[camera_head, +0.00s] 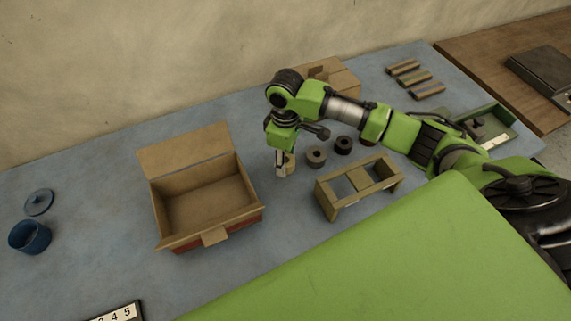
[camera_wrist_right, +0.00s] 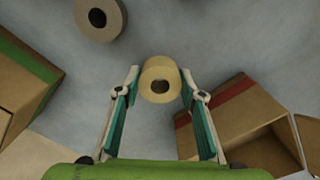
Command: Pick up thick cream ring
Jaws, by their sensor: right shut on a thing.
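The thick cream ring (camera_wrist_right: 160,68) sits between the fingertips of my right gripper (camera_wrist_right: 160,82) in the right wrist view, with its hole facing the camera. In the head view the right gripper (camera_head: 284,170) points down just right of the open cardboard box, and a bit of the cream ring (camera_head: 291,161) shows beside its fingers. The gripper is shut on the ring. I cannot tell whether the ring touches the table. My left gripper is not in view.
An open cardboard box (camera_head: 205,203) stands left of the gripper. A grey-brown roll (camera_head: 316,156) and a dark roll (camera_head: 344,145) stand to the right, behind a wooden frame (camera_head: 359,184). A blue cup (camera_head: 29,237) and lid (camera_head: 39,202) are far left.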

